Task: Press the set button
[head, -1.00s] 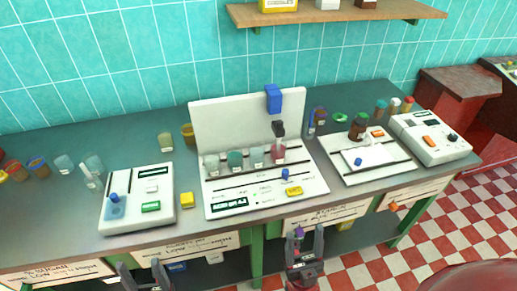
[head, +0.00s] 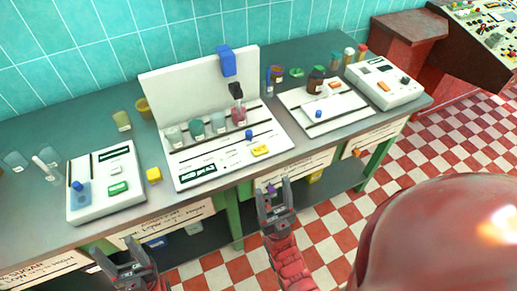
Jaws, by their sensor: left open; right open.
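No button label is readable as "set". The left white device (head: 105,205) has a green button (head: 118,188), a small white button (head: 115,170) and a blue knob (head: 77,186). The centre machine (head: 215,165) has a yellow button (head: 260,150) and a blue knob (head: 249,134). The far right device (head: 390,95) has an orange button (head: 384,87) and a dark knob (head: 405,80). My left gripper (head: 113,250) is open and empty, low before the bench's front. My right gripper (head: 274,192) is open, low before the bench near the centre machine. Neither touches a button.
The grey bench (head: 50,233) has labelled fronts and a lower shelf. A white board (head: 345,121) with a blue knob lies right of centre. Jars and cups stand along the back. A large red rounded surface (head: 440,240) fills the lower right. Checkered floor (head: 470,140) shows at the right.

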